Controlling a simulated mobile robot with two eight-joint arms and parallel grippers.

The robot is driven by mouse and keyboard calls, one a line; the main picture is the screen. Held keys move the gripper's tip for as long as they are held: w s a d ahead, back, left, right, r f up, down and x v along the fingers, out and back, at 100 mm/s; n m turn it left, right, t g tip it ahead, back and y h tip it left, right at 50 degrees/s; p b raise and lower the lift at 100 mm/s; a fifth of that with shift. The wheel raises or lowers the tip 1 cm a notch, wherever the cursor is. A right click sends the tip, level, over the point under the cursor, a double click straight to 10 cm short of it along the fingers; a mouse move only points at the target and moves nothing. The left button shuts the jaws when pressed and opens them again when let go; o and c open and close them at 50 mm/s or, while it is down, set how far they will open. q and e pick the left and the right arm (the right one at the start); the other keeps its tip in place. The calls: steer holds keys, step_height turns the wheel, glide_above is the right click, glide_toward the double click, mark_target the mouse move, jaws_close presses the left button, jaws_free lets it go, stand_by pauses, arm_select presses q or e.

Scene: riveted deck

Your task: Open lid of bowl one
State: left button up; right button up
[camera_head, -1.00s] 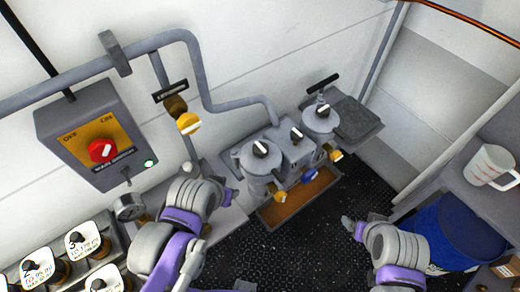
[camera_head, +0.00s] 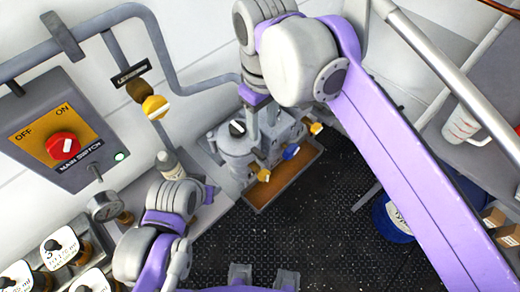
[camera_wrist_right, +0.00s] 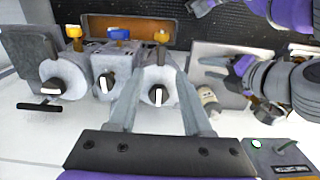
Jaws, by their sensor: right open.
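Two grey bowls with knobbed lids stand either side of a grey knobbed box; no number shows on them. In the head view, the left bowl (camera_head: 238,145) has its lid (camera_head: 236,129) closed, with a black-and-white knob. It also shows in the right wrist view (camera_wrist_right: 160,92), its knob (camera_wrist_right: 157,95) framed between my fingers. My right gripper (camera_head: 262,120) is open above this bowl; the fingers (camera_wrist_right: 160,115) straddle the knob in the picture, and contact cannot be told. The other bowl (camera_wrist_right: 65,80) is hidden by my right arm in the head view. My left gripper (camera_head: 210,192) is beside the bottle; its jaws are unclear.
A small bottle (camera_head: 168,163) stands on the grey ledge left of the bowls. A brown tray (camera_head: 285,182) lies below the yellow and blue taps. The main switch box (camera_head: 60,135) is at left. A blue bucket (camera_head: 392,218) and a measuring cup (camera_head: 463,125) are at right.

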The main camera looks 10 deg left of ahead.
mark_target(261, 155)
step_height(261, 155, down, 10)
steer(key=shift+a+f+b, duration=0.15)
steer(key=shift+f+b, duration=0.05)
steer(key=shift+b, duration=0.15)
jaws_close()
stand_by(0.4)
stand_by(1.1)
